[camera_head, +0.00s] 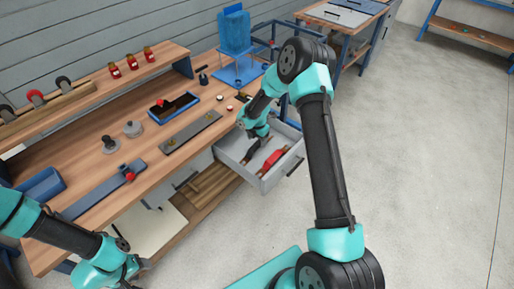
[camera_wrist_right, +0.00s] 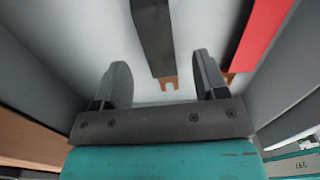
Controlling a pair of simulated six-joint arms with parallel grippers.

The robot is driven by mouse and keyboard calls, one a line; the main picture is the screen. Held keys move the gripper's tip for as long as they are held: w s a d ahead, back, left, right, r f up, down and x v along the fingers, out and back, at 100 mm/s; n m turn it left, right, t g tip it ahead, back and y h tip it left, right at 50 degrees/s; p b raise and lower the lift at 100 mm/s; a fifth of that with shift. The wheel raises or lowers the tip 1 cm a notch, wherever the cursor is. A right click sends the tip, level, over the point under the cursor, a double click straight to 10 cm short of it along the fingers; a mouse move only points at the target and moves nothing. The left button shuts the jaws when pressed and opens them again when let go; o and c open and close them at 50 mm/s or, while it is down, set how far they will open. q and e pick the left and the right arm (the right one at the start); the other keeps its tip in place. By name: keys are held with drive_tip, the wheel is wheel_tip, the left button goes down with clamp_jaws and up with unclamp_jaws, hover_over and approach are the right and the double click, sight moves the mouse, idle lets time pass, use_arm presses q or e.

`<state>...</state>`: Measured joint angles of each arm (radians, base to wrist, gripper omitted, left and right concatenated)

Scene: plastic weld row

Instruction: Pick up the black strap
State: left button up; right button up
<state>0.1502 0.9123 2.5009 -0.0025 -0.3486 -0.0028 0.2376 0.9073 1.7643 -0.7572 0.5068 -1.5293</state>
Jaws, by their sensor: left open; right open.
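The black strap (camera_head: 252,151) lies in the open grey drawer beside a red strap (camera_head: 272,160). In the right wrist view the black strap (camera_wrist_right: 153,38) runs down between my fingers, with a notched copper-coloured end (camera_wrist_right: 169,83). My right gripper (camera_head: 257,137) is over the drawer at the strap's far end. In the wrist view its fingers (camera_wrist_right: 161,62) are apart, one on either side of the strap's end, and hold nothing. My left gripper (camera_head: 134,280) is low at the bottom left, partly cut off by the picture edge, away from the drawer.
The drawer walls (camera_head: 285,177) stand close around the straps. The red strap (camera_wrist_right: 258,25) lies just right of my right fingers. The wooden bench (camera_head: 95,185) holds fixtures, a blue stand (camera_head: 236,70) and small parts. The grey floor is clear at right.

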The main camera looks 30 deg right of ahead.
sight(257, 145)
drive_tip(key=shift+a+f, duration=0.1)
drive_tip(key=shift+f, duration=2.25)
drive_tip(key=shift+c, duration=0.4)
drive_tip(key=c, duration=1)
drive_tip(key=shift+o, duration=0.2)
wheel_tip(257, 145, up, 10)
